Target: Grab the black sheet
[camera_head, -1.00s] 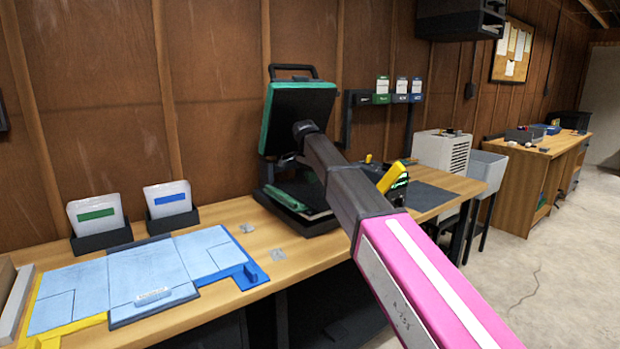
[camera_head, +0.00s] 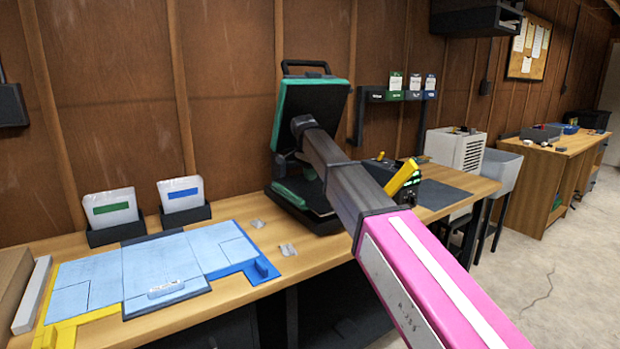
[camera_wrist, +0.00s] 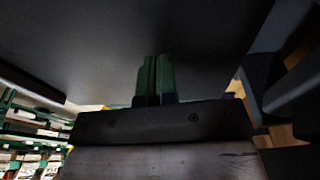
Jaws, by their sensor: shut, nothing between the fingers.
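My gripper is hidden behind my arm in the head view, near the open press (camera_head: 312,112). In the wrist view, the green fingers of my gripper (camera_wrist: 154,78) are together with nothing between them. A broad dark surface (camera_wrist: 160,25) fills the view beyond and above the fingertips. Whether they touch it cannot be told.
Two clear sleeves with green (camera_head: 110,209) and blue (camera_head: 184,193) labels stand in black holders. A light blue board (camera_head: 165,265) lies in front. A wall rack (camera_head: 395,95) holds small labelled cards. The yellow-and-black device (camera_head: 402,178) stands close beside my arm.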

